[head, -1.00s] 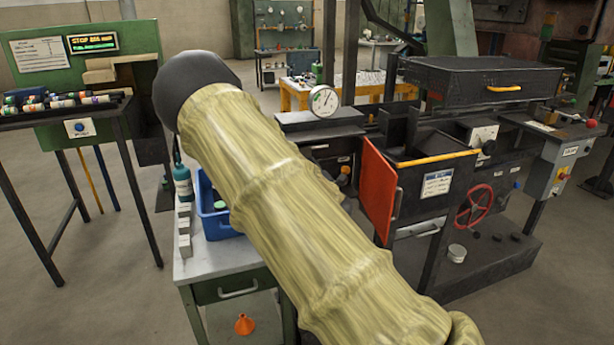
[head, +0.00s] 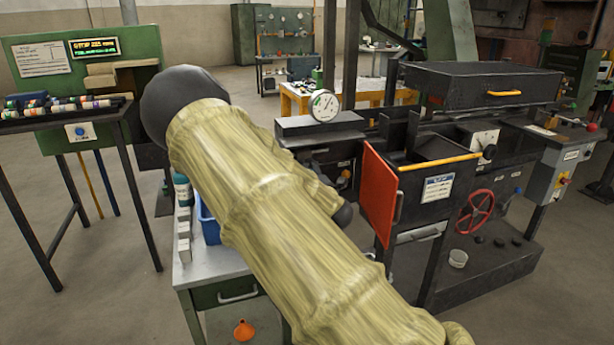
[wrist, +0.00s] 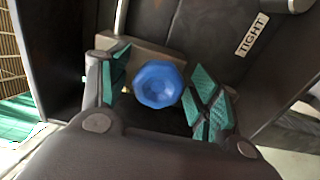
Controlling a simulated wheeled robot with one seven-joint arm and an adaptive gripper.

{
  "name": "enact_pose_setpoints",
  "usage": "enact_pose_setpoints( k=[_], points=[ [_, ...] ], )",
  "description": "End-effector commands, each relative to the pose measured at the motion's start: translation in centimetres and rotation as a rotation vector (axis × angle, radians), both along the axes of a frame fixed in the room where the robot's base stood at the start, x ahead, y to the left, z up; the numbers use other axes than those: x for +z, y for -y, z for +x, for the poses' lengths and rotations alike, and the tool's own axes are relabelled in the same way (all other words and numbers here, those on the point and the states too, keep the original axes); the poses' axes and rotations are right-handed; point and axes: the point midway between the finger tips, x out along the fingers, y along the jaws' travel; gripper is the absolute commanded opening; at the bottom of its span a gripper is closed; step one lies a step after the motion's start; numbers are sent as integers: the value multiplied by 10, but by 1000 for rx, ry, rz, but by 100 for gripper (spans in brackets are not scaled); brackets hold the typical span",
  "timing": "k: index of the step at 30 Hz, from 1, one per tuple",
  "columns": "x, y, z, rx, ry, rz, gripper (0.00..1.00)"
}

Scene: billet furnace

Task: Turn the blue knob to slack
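The blue knob (wrist: 158,84) is faceted and shows in the wrist view, in front of a dark panel. My gripper (wrist: 160,90) is open, with one green-padded finger on each side of the knob. A label reading TIGHT (wrist: 251,35) is on the panel at the upper right. No slack label is visible. In the head view my arm hides the knob and most of my gripper.
A black machine with an open red door (head: 378,195), a red handwheel (head: 476,211) and a dial gauge (head: 324,105) stands at the right. A bench (head: 215,266) with a blue bin (head: 207,222) is partly behind my arm. An orange funnel (head: 244,330) is low in front.

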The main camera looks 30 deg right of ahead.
Motion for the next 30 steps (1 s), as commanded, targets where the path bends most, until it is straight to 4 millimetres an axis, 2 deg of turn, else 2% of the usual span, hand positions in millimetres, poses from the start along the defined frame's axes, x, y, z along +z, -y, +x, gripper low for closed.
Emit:
enact_pose_setpoints(
  k=[7, 11, 14, 24, 30],
  points=[
    [1, 0, -1, -1, 1, 0, 63],
    [1, -1, -8, -1, 0, 0, 63],
    [0, -4, -20, -1, 0, 0, 63],
    [0, -19, -80, -1, 0, 1, 63],
    [0, -25, -105, -1, 0, 1, 63]
  ],
)
